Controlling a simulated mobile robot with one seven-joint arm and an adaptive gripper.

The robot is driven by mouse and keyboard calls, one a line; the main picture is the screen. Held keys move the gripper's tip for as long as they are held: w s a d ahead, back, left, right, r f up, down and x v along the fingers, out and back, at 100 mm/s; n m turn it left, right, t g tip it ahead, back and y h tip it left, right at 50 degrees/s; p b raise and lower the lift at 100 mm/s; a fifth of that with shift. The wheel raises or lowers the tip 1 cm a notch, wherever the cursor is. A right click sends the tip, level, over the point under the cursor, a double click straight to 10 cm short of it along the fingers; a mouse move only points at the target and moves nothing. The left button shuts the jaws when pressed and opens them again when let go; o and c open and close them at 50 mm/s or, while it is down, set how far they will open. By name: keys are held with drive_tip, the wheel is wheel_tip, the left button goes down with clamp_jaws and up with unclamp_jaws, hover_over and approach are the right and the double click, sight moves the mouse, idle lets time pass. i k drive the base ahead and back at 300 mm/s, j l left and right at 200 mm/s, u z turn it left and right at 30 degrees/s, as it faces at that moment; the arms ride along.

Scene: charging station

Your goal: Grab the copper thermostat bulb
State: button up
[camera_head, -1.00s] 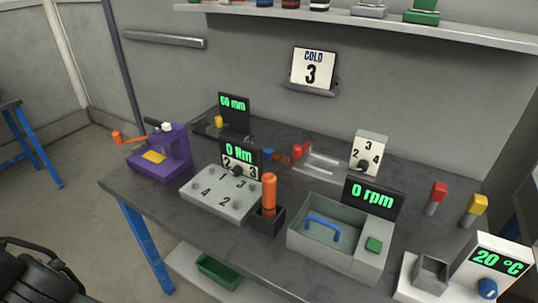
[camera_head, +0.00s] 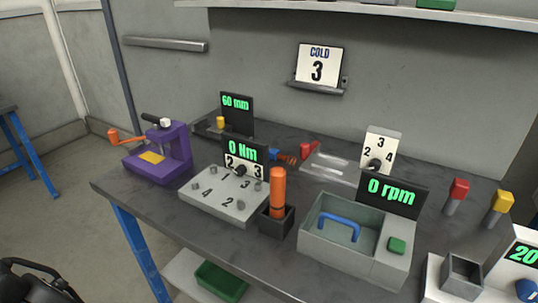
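I cannot make out a copper thermostat bulb with certainty in the head view. A small reddish-brown piece (camera_head: 288,159) lies beside a blue piece at the back middle of the bench; it is too small to identify. A white unit with a green temperature display (camera_head: 523,254) stands at the right edge, partly cut off. It has a square grey open cup (camera_head: 461,276) and a blue knob (camera_head: 527,291). My gripper's fingers do not show. A black part at the lower left corner may be my arm, but I cannot be sure.
The dark bench (camera_head: 112,190) holds a purple press (camera_head: 160,153), a grey torque plate (camera_head: 224,195), an orange-handled tool (camera_head: 278,190) in a black holder and a grey basin (camera_head: 335,232) with a blue handle. Red (camera_head: 457,191) and yellow (camera_head: 500,204) capped pegs stand right. A shelf overhangs the back.

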sight(275, 154)
drive_tip(key=i+j, duration=0.2)
drive_tip(key=j, duration=0.2)
drive_tip(key=i+j, duration=0.2)
drive_tip(key=j, duration=0.25)
drive_tip(key=i+j, duration=0.2)
drive_tip(key=j, duration=0.2)
drive_tip(key=i+j, duration=0.2)
drive_tip(key=j, duration=0.25)
drive_tip(key=i+j, duration=0.2)
drive_tip(key=j, duration=0.2)
drive_tip(key=i+j, duration=0.2)
drive_tip(key=j, duration=0.2)
drive_tip(key=i+j, duration=0.2)
drive_tip(key=j, duration=0.25)
drive_tip(key=i+j, duration=0.2)
drive_tip(key=j, duration=0.2)
drive_tip(key=i+j+z, duration=0.15)
drive_tip(key=j, duration=0.15)
drive_tip(key=i+j+z, duration=0.2)
drive_tip(key=j+z, duration=0.15)
drive_tip(key=j, duration=0.3)
drive_tip(key=z, duration=0.65)
